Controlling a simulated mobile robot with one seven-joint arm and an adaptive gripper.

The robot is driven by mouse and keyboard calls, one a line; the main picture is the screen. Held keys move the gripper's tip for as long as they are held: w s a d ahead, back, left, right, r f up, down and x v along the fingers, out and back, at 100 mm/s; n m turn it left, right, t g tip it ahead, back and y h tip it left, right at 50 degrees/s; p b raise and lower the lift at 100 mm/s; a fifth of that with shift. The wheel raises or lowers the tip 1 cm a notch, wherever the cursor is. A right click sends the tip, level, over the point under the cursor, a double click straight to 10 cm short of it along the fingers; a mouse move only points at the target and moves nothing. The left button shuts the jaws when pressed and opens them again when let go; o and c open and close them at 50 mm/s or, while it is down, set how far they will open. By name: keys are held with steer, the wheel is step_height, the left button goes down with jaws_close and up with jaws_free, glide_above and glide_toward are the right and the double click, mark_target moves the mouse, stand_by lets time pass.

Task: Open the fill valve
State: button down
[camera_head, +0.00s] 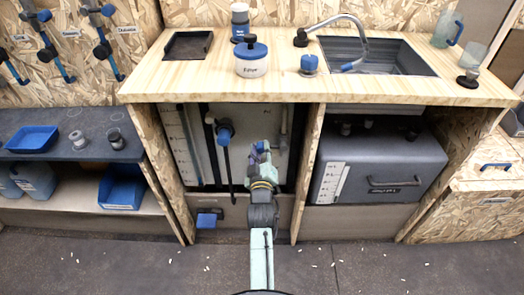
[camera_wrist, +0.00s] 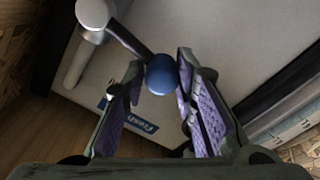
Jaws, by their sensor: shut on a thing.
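The valve is a white pipe fitting (camera_wrist: 93,14) with a dark lever (camera_wrist: 128,40) ending in a round blue knob (camera_wrist: 161,75). My gripper (camera_wrist: 160,64) has its purple-padded fingers on either side of the knob and is shut on it. In the head view my gripper (camera_head: 262,150) reaches into the left bay under the counter, in front of a pale tank (camera_head: 186,152). A white pipe (camera_head: 284,122) rises just right of it. The knob and lever are hidden there by my gripper. The tank has a label reading "Fresh" (camera_wrist: 128,114).
A black pipe with a blue handle (camera_head: 225,132) stands left of my gripper. Wooden posts (camera_head: 309,160) bound the bay, and the counter edge (camera_head: 230,99) is above. A dark grey tank (camera_head: 375,165) fills the right bay. A blue pedal-like piece (camera_head: 207,220) sits low left.

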steer(key=shift+d, duration=0.65)
steer(key=d+r+m+p, duration=0.3)
steer(key=d+r+m, duration=0.2)
steer(key=m, duration=1.3)
steer(key=shift+s+d, duration=0.15)
steer(key=shift+d, duration=0.9)
steer(key=c, duration=1.4)
jaws_free()
steer(key=shift+d, duration=0.1)
steer(key=shift+c, duration=0.2)
steer(key=o, duration=0.5)
steer(key=shift+r, duration=0.15)
steer(key=shift+a+r, duration=0.15)
steer(key=shift+a, duration=0.05)
